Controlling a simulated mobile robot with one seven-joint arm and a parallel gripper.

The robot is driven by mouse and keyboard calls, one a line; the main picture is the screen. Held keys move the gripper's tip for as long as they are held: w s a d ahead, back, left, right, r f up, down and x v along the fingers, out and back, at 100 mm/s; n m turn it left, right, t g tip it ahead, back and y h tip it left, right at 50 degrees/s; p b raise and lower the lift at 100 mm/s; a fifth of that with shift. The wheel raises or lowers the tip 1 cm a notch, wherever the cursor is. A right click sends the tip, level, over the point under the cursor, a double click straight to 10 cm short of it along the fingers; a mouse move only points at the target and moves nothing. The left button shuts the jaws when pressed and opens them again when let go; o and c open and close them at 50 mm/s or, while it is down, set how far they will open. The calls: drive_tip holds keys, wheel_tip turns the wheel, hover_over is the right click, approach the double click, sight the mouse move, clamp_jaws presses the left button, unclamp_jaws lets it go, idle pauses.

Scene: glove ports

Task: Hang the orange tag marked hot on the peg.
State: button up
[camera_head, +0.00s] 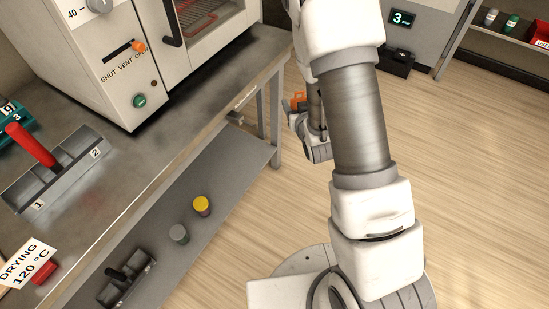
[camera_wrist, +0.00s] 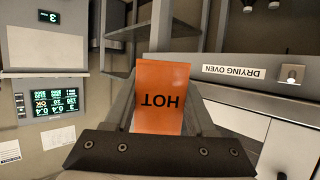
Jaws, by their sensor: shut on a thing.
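The orange tag (camera_wrist: 162,85) reads HOT, upside down in the wrist view, and sits between the fingers of my gripper (camera_wrist: 163,98). My gripper is shut on it. In the head view, a small orange patch of the tag (camera_head: 298,98) shows beside my gripper (camera_head: 296,112), mostly hidden behind my arm. A small metal fitting on a pale plate (camera_wrist: 291,74) is at the right of the wrist view, beside the DRYING OVEN label (camera_wrist: 220,69). It may be the peg; I cannot tell for sure. The tag is apart from it.
The white oven (camera_head: 120,60) stands on the metal bench (camera_head: 190,120) at left. A lower shelf (camera_head: 190,210) holds jars. The wooden floor at right (camera_head: 470,190) is clear.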

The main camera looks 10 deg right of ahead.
drive_tip(key=s+a+f+n+g+y+b, duration=0.2)
drive_tip(key=s+a+f+n+g+y, duration=0.5)
drive_tip(key=n+y, duration=0.25)
drive_tip(key=w+a+b, duration=0.1)
drive_tip(key=w+a, duration=0.3)
drive_tip(key=a, duration=0.2)
drive_tip(key=shift+a+f+t, duration=0.15)
drive_tip(key=shift+a+t, duration=0.2)
drive_tip(key=shift+t, duration=0.05)
drive_tip(key=shift+h+b+x, duration=0.25)
drive_tip(key=shift+b+x, duration=0.25)
drive_tip(key=shift+x, duration=0.35)
clamp_jaws()
drive_tip(key=shift+f, duration=0.15)
drive_tip(key=shift+d, duration=0.1)
drive_tip(key=o, duration=1.4)
unclamp_jaws()
drive_tip(key=shift+c, duration=0.2)
